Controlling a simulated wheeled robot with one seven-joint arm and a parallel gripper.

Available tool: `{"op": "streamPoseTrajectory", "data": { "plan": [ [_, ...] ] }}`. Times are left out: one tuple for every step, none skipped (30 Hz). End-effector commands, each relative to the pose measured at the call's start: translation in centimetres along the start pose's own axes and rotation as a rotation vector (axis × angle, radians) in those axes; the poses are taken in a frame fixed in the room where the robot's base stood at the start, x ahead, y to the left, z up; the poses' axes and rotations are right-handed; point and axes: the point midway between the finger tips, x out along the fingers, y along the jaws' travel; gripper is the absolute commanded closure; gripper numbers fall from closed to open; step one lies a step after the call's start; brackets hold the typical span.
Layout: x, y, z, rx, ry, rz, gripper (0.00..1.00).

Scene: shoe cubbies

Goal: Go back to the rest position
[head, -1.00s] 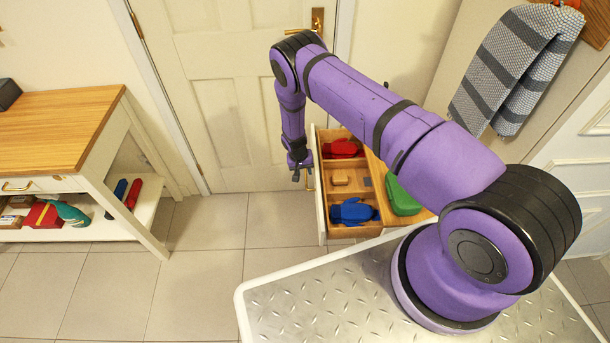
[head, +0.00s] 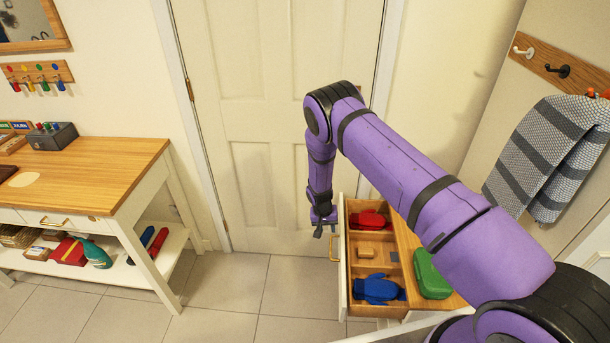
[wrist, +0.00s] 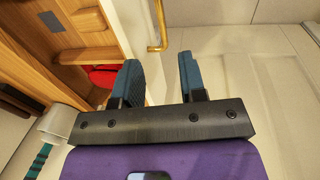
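My gripper (head: 323,222) hangs pointing down at the end of my purple arm, just left of the open drawer (head: 343,285) in the head view. In the wrist view my gripper (wrist: 160,78) shows two blue-grey fingers apart with nothing between them. The drawer's brass handle (wrist: 163,25) lies beyond the fingers there. The drawer holds a red mitten (head: 368,220), a small wooden block (head: 366,251) and a blue mitten (head: 377,289) in separate compartments. My gripper appears clear of the handle and drawer front, though the exact gap is hard to tell.
A green case (head: 432,276) sits right of the drawer compartments. A white door (head: 270,120) stands behind. A striped towel (head: 550,155) hangs at right. Tiled floor (head: 225,295) between bench and drawer is clear.

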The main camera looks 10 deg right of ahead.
Motion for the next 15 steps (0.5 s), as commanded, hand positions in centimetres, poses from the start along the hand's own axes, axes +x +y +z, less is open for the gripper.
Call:
{"op": "streamPoseTrajectory", "data": {
  "plan": [
    [0.0, 0.0, 0.0, 0.000, 0.000, 0.000, 0.62],
    [0.0, 0.0, 0.0, 0.000, 0.000, 0.000, 0.62],
    [-0.2, 0.0, -0.1, 0.000, 0.001, -0.001, 0.62],
    [-0.6, 0.0, -0.2, 0.001, 0.002, -0.003, 0.62],
    [-1.0, 0.1, -0.3, 0.001, 0.004, -0.005, 0.62],
    [-1.8, 0.1, -0.6, 0.002, 0.006, -0.009, 0.62],
    [-2.7, 0.2, -0.9, 0.003, 0.009, -0.013, 0.62],
    [-3.6, 0.3, -1.1, 0.004, 0.011, -0.017, 0.62],
    [-5.1, 0.4, -1.5, 0.006, 0.016, -0.024, 0.62],
    [-6.4, 0.5, -1.8, 0.006, 0.020, -0.030, 0.62],
    [-7.8, 0.7, -2.1, 0.006, 0.024, -0.036, 0.62],
    [-9.6, 1.0, -2.4, 0.005, 0.029, -0.044, 0.62],
    [-11.0, 1.2, -2.6, 0.005, 0.032, -0.050, 0.62],
    [-12.4, 1.4, -2.8, 0.006, 0.035, -0.056, 0.62],
    [-14.2, 1.8, -3.0, 0.006, 0.041, -0.064, 0.62]
  ]
}}
